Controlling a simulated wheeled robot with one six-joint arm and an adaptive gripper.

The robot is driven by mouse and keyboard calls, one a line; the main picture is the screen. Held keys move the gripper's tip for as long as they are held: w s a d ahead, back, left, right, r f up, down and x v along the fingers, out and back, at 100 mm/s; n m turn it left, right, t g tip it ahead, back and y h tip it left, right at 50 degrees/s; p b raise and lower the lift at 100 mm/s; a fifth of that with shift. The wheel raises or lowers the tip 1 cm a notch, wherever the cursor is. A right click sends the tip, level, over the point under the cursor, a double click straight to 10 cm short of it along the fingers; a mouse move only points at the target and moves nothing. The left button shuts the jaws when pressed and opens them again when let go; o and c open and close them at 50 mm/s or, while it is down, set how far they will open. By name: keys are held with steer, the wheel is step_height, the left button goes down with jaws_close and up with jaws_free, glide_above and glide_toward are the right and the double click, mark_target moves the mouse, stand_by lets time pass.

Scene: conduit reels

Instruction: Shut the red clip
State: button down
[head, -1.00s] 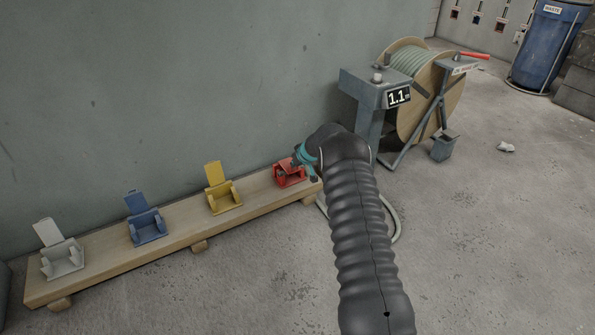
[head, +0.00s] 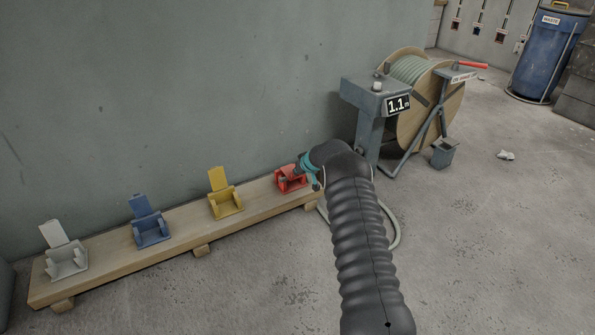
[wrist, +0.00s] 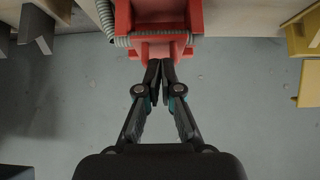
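The red clip (head: 291,180) sits at the right end of the wooden plank (head: 120,262), partly covered by my gripper in the head view. In the wrist view, the red clip (wrist: 193,18) is at the top with a grey ribbed conduit (wrist: 122,41) across it. My gripper (wrist: 160,64) has its fingertips together, at or just beside a red part of the clip. I see nothing between the tips. In the head view, my gripper (head: 305,170) reaches the clip from its upper right. I cannot tell exactly how far the red lid is turned.
Yellow (head: 226,203), blue (head: 151,230) and white (head: 66,262) clips stand with lids up along the plank to the left. A wall (head: 190,90) rises close behind. A conduit reel (head: 452,95) stands behind right. Floor in front is clear.

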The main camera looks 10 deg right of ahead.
steer(key=shift+s+f, duration=0.25)
steer(key=shift+f, duration=0.25)
step_height(320, 180, up, 5)
steer(key=s+d+f, duration=0.3)
steer(key=s, duration=0.5)
steer(key=shift+s+f, duration=0.25)
steer(key=shift+s, duration=0.15)
